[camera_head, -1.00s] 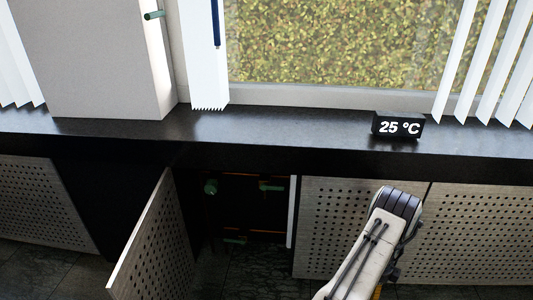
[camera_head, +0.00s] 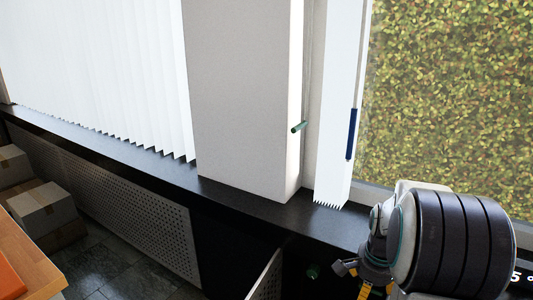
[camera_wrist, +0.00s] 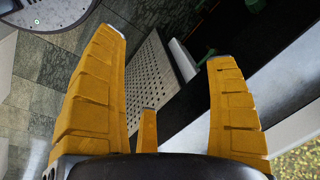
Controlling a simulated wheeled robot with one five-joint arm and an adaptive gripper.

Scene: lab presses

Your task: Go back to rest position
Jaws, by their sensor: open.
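My gripper (camera_wrist: 168,48) is open and empty, its yellow fingers spread in the wrist view. The open perforated cabinet door (camera_wrist: 160,65) shows between and beyond the fingers. In the head view only a small yellow part of my gripper shows low in the picture, under the large dark joint of my arm. The fingertips cannot be made out there. The open door also shows in the head view (camera_head: 265,278), to the left of my arm.
A black windowsill (camera_head: 150,160) runs along the wall above perforated panels (camera_head: 125,205). A pale wall column (camera_head: 245,95) stands by the window. Cardboard boxes (camera_head: 42,208) and an orange-topped table (camera_head: 22,262) are at the left. Tiled floor (camera_head: 110,268) is clear between them.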

